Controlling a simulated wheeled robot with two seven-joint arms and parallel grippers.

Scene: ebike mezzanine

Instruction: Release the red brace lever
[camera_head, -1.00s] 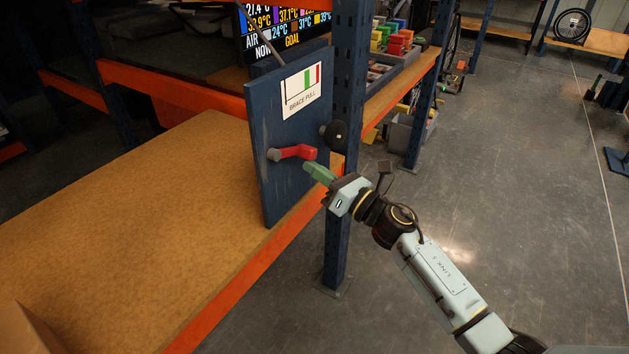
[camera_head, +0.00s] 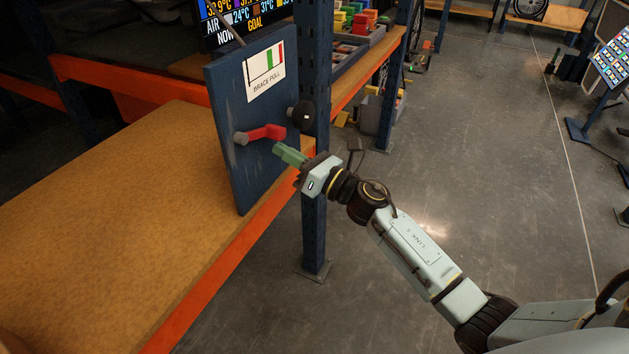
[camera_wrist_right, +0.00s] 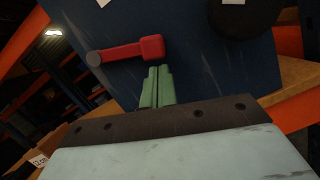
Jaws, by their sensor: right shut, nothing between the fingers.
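My right gripper (camera_head: 284,150) has green fingers closed together, empty, just below and right of the lever's red end. I cannot tell whether the fingertips touch the lever. In the right wrist view the closed fingers (camera_wrist_right: 157,80) point at the panel. My left gripper is not in view.
A blue upright post (camera_head: 313,200) and an orange beam (camera_head: 215,260) stand beside my arm. The wooden shelf (camera_head: 100,210) is bare. Open floor lies to the right.

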